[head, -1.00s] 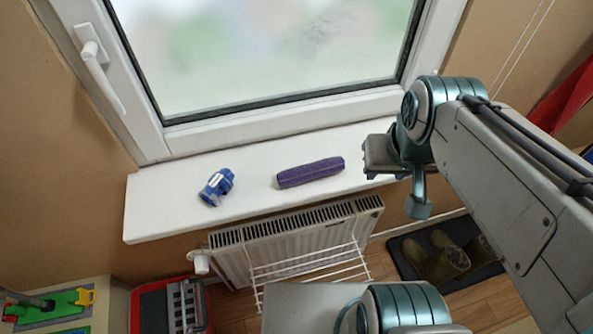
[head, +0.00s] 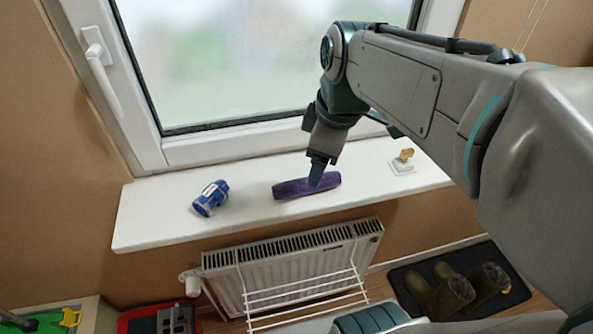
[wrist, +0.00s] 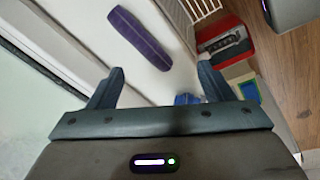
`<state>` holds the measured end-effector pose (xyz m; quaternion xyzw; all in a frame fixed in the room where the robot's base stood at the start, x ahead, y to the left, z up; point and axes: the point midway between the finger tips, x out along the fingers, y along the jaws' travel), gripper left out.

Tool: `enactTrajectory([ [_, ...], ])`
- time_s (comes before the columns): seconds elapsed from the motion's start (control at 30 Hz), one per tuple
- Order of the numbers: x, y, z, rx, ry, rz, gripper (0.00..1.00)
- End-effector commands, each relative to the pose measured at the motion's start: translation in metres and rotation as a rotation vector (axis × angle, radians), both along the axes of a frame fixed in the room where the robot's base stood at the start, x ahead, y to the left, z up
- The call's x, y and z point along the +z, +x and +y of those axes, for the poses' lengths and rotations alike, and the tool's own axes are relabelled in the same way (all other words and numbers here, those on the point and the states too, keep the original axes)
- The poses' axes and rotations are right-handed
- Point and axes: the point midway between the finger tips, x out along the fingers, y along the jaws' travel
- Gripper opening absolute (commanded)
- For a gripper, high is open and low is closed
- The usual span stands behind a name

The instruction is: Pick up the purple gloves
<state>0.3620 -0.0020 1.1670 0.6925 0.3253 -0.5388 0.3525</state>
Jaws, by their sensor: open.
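The purple gloves (head: 293,188) lie as a long rolled bundle on the white windowsill (head: 150,221). In the wrist view the purple bundle (wrist: 139,38) lies beyond the fingertips, toward the top of the picture. My gripper (head: 317,172) is above the sill at the bundle's right part and overlaps it in the head view. I see no contact with the bundle.
A blue object (head: 211,198) lies on the sill left of the bundle. The window (head: 200,150) rises behind. A radiator (head: 290,260) with a white rack is below, and boots (head: 450,290) stand on a mat.

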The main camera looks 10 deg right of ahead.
Motion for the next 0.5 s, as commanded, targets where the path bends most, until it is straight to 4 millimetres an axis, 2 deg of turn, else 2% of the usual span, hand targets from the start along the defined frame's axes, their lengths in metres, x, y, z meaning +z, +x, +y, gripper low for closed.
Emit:
enactTrajectory([
  [0.03, -0.006, 0.009, 0.0, 0.097, -0.013, 0.007, 0.74],
  [0.2, -0.009, 0.032, -0.001, 0.41, -0.049, 0.017, 0.74],
  [0.33, -0.009, 0.044, -0.002, 0.577, -0.064, 0.017, 0.74],
  [0.5, -0.011, 0.051, -0.002, 0.68, -0.072, 0.016, 0.74],
])
